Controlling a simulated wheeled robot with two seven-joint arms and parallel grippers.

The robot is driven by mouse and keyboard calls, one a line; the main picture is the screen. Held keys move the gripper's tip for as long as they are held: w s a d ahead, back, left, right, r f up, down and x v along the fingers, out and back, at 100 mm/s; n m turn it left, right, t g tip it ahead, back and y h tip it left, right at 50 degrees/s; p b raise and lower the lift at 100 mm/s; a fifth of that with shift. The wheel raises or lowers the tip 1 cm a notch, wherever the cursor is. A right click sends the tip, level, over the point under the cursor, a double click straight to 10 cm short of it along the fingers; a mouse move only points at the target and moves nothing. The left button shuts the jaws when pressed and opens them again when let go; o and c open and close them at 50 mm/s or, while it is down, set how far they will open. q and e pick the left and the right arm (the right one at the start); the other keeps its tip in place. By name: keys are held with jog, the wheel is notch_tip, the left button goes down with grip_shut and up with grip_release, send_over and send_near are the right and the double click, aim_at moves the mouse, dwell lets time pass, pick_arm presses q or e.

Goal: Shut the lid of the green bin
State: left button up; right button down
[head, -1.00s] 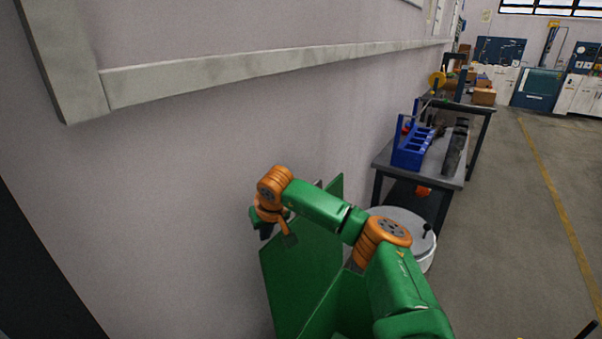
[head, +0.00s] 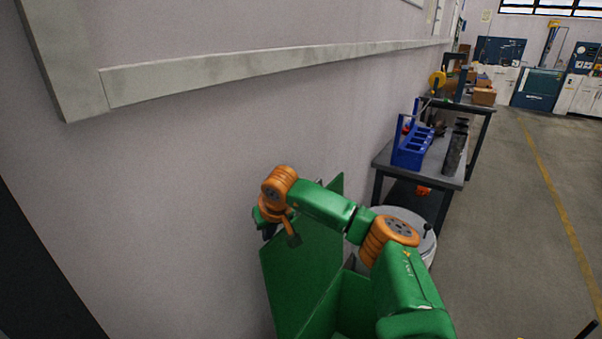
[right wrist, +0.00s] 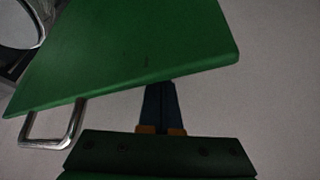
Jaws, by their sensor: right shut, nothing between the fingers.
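The green bin (head: 355,300) stands against the wall, partly hidden behind my right arm. Its lid (head: 300,270) is open and tilted up close to the wall. In the right wrist view the lid (right wrist: 140,45) fills the upper part, with a metal loop handle (right wrist: 52,128) at its edge. My right gripper (head: 280,238) is at the lid's upper edge, on the wall side. In the right wrist view its fingers (right wrist: 160,95) are together, with nothing held, and their tips reach the lid's edge; contact cannot be told. My left gripper is not in view.
The wall (head: 170,190) is close beside the lid. A round white drum (head: 425,240) stands just beyond the bin. A workbench (head: 455,180) with a blue rack (head: 412,155) is farther along the wall. Open floor (head: 510,240) lies to the right.

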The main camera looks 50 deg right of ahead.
jog(key=s+d+b, duration=0.1)
jog(key=s+b, duration=0.9)
jog(key=s, duration=0.5)
notch_tip(320, 180, up, 13)
jog(key=p, duration=1.1)
jog(key=shift+s+d, duration=0.1)
jog(key=shift+d, duration=0.05)
